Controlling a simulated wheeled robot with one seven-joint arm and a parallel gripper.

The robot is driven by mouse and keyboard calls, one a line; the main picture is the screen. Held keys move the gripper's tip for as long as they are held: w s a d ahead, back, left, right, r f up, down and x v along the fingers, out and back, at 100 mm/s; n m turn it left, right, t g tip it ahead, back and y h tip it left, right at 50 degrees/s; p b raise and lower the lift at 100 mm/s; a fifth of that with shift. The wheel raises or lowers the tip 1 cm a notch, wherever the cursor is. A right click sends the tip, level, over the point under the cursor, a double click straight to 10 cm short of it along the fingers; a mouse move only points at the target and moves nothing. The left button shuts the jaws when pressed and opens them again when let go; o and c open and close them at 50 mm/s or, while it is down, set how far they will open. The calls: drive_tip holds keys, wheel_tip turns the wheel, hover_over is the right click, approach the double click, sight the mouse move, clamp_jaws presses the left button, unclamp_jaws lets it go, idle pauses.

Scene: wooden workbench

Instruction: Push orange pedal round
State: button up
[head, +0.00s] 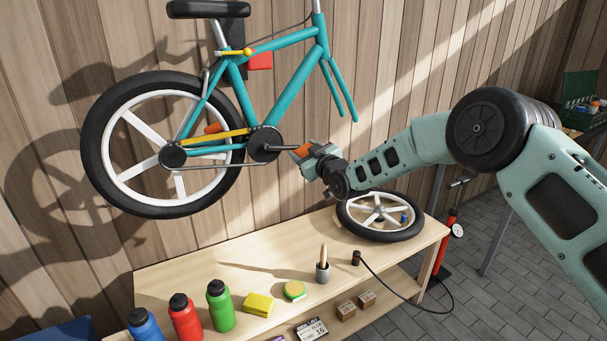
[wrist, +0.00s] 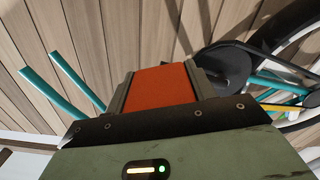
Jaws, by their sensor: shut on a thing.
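A teal bicycle (head: 283,94) hangs on the plank wall, with its rear wheel (head: 97,150) on and its front fork empty. My gripper (head: 302,153) is at the right of the crank (head: 263,143), shut on an orange pedal (head: 301,152). In the wrist view the orange pedal (wrist: 162,84) fills the space between the two fingers, and the dark crank disc (wrist: 228,68) is just beyond it.
The wooden bench (head: 190,262) is below, with a loose wheel (head: 378,232) at its right end, under my gripper. A red pump (head: 448,235) stands on the floor.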

wheel_tip(320, 180, up, 3)
drive_tip(key=n+b, duration=0.3)
drive_tip(key=n, duration=0.1)
drive_tip(key=r+n+b, duration=0.2)
drive_tip(key=a+n+b, duration=0.1)
drive_tip(key=b, duration=0.1)
drive_tip(key=shift+s+r, duration=0.3)
drive_tip(key=shift+r, duration=0.1)
drive_tip(key=s+a+r+n+b, duration=0.1)
drive_tip(key=s+a+n+b, duration=0.2)
drive_tip(key=n, duration=0.4)
drive_tip(key=s+a+r+n+b, duration=0.1)
drive_tip(key=s+a+n+b, duration=0.1)
drive_tip(key=a+n+b, duration=0.3)
drive_tip(key=s+a+n+b, duration=0.3)
drive_tip(key=a+n+b, duration=0.1)
drive_tip(key=n+b, duration=0.5)
drive_tip(key=shift+s+a+r, duration=0.35)
drive_tip(key=shift+a+r, duration=0.05)
drive_tip(key=shift+s+a+f+n+b, duration=0.15)
drive_tip(key=shift+a+f+n+b, duration=0.1)
drive_tip(key=shift+f+n+b, duration=0.3)
drive_tip(key=shift+s+a+f+n+b, duration=0.25)
drive_tip(key=shift+n+b, duration=0.2)
drive_tip(key=shift+n, duration=0.35)
drive_tip(key=shift+s+a+f+n+b, duration=0.1)
drive_tip(key=shift+a+f+n+b, duration=0.25)
drive_tip(key=shift+n+b, duration=0.25)
drive_tip(key=o, duration=1.4)
